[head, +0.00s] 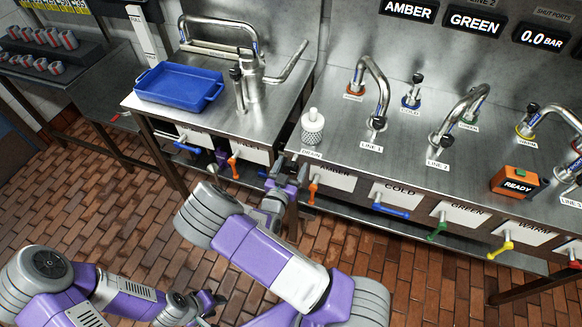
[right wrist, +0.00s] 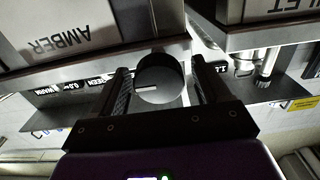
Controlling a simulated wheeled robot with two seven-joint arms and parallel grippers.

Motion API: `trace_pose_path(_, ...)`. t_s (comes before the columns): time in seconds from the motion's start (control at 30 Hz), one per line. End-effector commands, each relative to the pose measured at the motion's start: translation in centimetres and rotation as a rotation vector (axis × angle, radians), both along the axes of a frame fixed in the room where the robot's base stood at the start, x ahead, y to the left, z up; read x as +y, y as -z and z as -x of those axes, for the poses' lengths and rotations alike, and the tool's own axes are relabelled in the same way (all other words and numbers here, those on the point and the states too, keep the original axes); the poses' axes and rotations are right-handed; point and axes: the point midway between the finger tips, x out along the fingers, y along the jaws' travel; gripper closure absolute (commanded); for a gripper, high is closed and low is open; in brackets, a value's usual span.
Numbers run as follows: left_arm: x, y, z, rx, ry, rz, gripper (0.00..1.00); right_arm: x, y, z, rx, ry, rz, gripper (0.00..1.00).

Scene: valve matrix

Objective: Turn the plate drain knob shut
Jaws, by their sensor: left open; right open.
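A round dark knob (right wrist: 165,72) with a short pale mark shows in the right wrist view, beside the upside-down AMBER panel. My right gripper (right wrist: 160,90) is open, with one finger on each side of the knob. I cannot tell whether either finger touches it. In the head view my right gripper (head: 288,174) is at the bench's front edge, just below the DRAIN label (head: 311,153), and largely hides the knob there. My left gripper (head: 209,302) is low at the bottom of the head view, open and away from the bench.
An orange lever (head: 313,191) hangs close right of my right gripper, and another orange lever (head: 234,165) is to its left. A white textured bottle (head: 312,127) stands on the bench above. A blue tray (head: 180,87) sits on the left bench. The brick floor is clear.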

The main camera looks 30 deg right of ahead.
Motion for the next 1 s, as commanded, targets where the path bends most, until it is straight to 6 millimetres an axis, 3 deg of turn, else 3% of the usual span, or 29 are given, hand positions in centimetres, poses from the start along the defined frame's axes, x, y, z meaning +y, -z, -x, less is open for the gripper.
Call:
trace_pose_path(0.17, 0.0, 0.0, 0.0, 0.000, 0.000, 0.000, 0.57, 0.0, 0.0, 0.0, 0.000, 0.000, 0.000, 0.25)
trace_pose_path(0.5, 0.0, 0.0, 0.0, 0.000, 0.000, 0.000, 0.57, 0.0, 0.0, 0.0, 0.000, 0.000, 0.000, 0.76)
trace_pose_path(1.0, 0.0, 1.5, 0.0, 0.000, 0.000, 0.000, 0.57, -0.1, 0.3, 0.1, -0.112, 0.003, -0.098, 0.76)
